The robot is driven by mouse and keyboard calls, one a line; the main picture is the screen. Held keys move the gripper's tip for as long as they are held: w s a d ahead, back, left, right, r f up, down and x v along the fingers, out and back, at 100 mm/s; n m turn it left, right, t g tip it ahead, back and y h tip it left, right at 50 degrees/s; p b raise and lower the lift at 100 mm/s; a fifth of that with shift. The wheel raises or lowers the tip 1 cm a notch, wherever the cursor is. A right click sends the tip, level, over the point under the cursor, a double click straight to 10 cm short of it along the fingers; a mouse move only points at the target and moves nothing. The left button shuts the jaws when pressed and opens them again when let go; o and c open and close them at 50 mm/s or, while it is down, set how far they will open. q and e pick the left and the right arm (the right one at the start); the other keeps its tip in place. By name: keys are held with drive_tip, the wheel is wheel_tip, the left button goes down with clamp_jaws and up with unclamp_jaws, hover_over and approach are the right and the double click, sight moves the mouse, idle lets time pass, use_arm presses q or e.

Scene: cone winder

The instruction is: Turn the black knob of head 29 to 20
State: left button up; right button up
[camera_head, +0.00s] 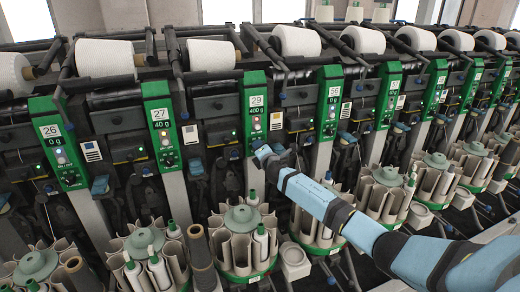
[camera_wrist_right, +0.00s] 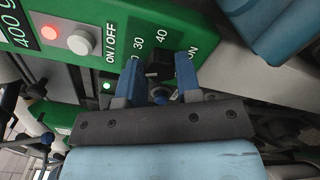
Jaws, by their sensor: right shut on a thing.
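The green panel of head 29 (camera_head: 256,105) stands near the middle of the head view and reads 400 g. My right gripper (camera_head: 262,150) is at the lower end of this panel and hides its knob there. In the right wrist view the two blue fingers of the right gripper (camera_wrist_right: 159,72) are shut on the black knob (camera_wrist_right: 158,67), one on each side. The numbers 30 and 40 show on the green panel beside the knob; the 20 mark and the knob's setting cannot be made out. My left gripper is not in view.
A red-lit button (camera_wrist_right: 48,32) and a white button (camera_wrist_right: 80,41) sit near the knob. Yarn cones (camera_head: 105,58) line the top; round bobbin holders (camera_head: 242,240) stand below.

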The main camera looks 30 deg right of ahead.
drive_tip(key=o, duration=0.9)
drive_tip(key=shift+s, duration=0.1)
drive_tip(key=v, duration=1.3)
drive_tip(key=shift+s+a, duration=0.15)
drive_tip(key=shift+s, duration=0.15)
